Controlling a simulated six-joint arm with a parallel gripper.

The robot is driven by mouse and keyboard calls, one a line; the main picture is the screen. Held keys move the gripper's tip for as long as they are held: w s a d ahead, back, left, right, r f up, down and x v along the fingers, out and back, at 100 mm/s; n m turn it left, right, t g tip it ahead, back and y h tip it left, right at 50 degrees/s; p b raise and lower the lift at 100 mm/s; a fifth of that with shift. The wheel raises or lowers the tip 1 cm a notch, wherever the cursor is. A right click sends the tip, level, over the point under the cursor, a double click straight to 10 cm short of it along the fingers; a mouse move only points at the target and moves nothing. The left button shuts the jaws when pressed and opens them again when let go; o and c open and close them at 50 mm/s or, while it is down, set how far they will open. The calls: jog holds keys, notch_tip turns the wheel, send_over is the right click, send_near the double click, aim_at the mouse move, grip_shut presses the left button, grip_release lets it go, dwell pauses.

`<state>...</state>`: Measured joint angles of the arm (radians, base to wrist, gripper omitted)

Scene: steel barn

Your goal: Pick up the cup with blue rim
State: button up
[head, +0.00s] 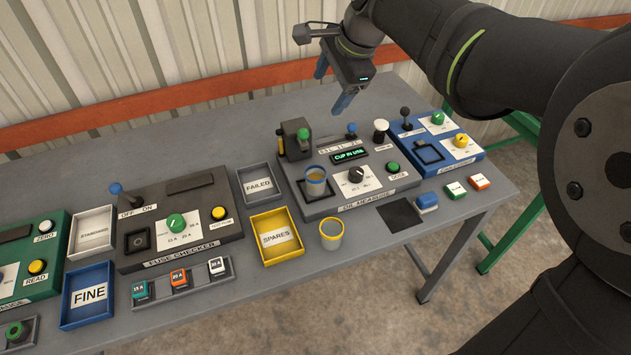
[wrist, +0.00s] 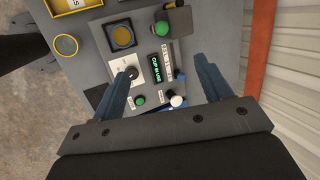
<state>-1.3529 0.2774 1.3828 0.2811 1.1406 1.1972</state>
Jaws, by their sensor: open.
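The cup with the blue rim (head: 316,189) stands upright in the holder of the grey oil measure unit (head: 330,207), with brownish content inside. It also shows from above in the wrist view (wrist: 123,37). A second cup, with a yellow rim (head: 331,240), stands on the table in front of that unit; the wrist view shows it too (wrist: 68,46). My gripper (head: 332,88) is open and empty, above and behind the oil measure unit. In the wrist view its two blue fingers (wrist: 165,68) are apart over the unit, with the blue-rimmed cup beyond the tips.
The unit's display (head: 350,155) reads "CUP IN USE". A dark dispenser (head: 294,139) with a green knob stands just behind the blue-rimmed cup. A yellow SPARES tray (head: 259,252) and a grey FAILED tray (head: 247,198) lie to the left. A blue unit (head: 468,154) is at right.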

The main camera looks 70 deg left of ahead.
jog(key=f+n, duration=0.1)
jog(key=n, duration=0.2)
jog(key=n+t+h, duration=0.2)
jog(key=n+h, duration=0.3)
jog(key=n, duration=1.3)
send_over(316, 178)
jog(key=d, duration=0.2)
notch_tip(316, 178, down, 6)
jog(key=shift+n, duration=0.3)
jog(key=f, duration=1.2)
jog(key=shift+s+a+f, duration=0.15)
jog(key=shift+s+a, duration=0.05)
jog(key=shift+s, duration=0.2)
jog(key=shift+d+f, duration=0.15)
jog(key=shift+f, duration=2.5)
jog(key=c, duration=1.1)
jog(key=shift+r, duration=0.1)
